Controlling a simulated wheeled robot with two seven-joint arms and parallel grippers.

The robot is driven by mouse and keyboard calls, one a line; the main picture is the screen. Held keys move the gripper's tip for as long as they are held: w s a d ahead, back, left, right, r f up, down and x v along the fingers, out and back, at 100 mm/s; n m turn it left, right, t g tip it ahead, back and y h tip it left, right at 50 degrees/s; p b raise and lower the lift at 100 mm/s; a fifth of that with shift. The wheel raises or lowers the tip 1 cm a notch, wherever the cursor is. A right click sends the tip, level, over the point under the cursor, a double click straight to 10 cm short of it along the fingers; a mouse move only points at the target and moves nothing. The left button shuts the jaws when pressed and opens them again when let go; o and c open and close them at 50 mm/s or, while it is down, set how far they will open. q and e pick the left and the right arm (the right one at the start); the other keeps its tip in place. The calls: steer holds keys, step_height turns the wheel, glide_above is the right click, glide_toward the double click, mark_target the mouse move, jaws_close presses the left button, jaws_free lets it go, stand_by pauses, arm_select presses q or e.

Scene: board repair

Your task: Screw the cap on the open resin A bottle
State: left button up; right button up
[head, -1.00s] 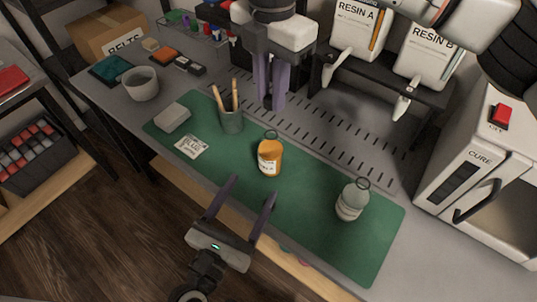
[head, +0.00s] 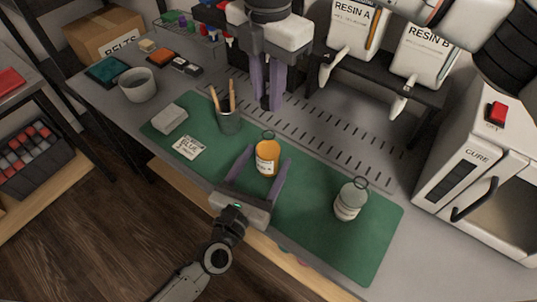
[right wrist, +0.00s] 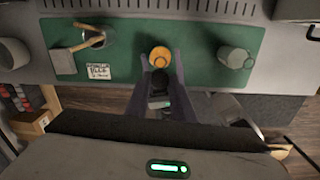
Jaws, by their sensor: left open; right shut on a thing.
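An orange bottle (head: 266,158) with a white label and a ring at its neck stands upright on the green mat. Its label is too small to read. My left gripper (head: 270,154) is open, with one finger on each side of the bottle; I cannot tell whether they touch it. My right gripper (head: 264,104) points down behind the bottle, shut on a small dark thing that looks like the cap (head: 265,101). In the right wrist view the dark cap (right wrist: 160,77) is between the fingers, with the orange bottle (right wrist: 160,55) beyond.
A clear grey bottle (head: 349,202) stands to the right on the green mat (head: 330,245). A cup of sticks (head: 229,122), a grey block (head: 170,119) and a label card (head: 189,148) are to the left.

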arm_select(q)
steer(key=shift+x, duration=1.3)
steer(key=c, duration=1.6)
arm_select(e)
glide_above(268, 131)
steer(key=shift+f, duration=2.5)
steer(key=shift+f, duration=0.1)
steer(key=shift+f, duration=0.8)
steer(key=shift+f, duration=0.55)
arm_select(q)
jaws_close()
